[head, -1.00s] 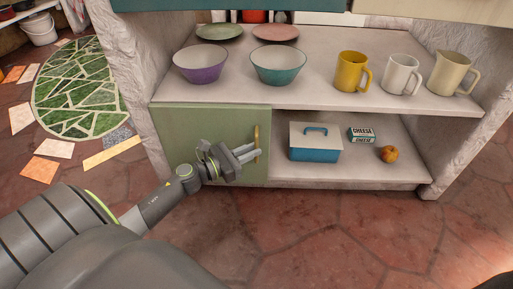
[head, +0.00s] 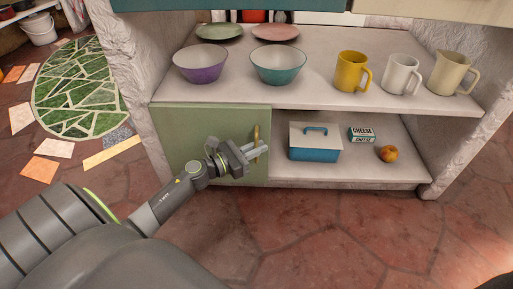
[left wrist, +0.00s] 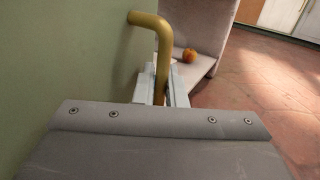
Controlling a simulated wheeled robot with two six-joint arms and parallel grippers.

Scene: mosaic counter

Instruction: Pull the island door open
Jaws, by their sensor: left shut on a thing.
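The island door (head: 185,135) is a pale green panel below the shelf, on the left side of the lower compartment. It looks shut or nearly so. A brass bar handle (head: 256,135) stands upright near its right edge. My left gripper (head: 258,152) is at the handle, its fingers around the bar's lower part. In the left wrist view, the gripper (left wrist: 161,88) is shut on the yellow handle (left wrist: 163,50), with the green door (left wrist: 65,50) filling the left side. The gripper hides the handle's lower end. My right gripper is not in view.
The open compartment right of the door holds a blue lunch box (head: 314,148), a cheese box (head: 361,135) and an orange fruit (head: 387,153). Bowls, plates and mugs stand on the shelf (head: 310,92) above. The tiled floor (head: 330,235) in front is clear.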

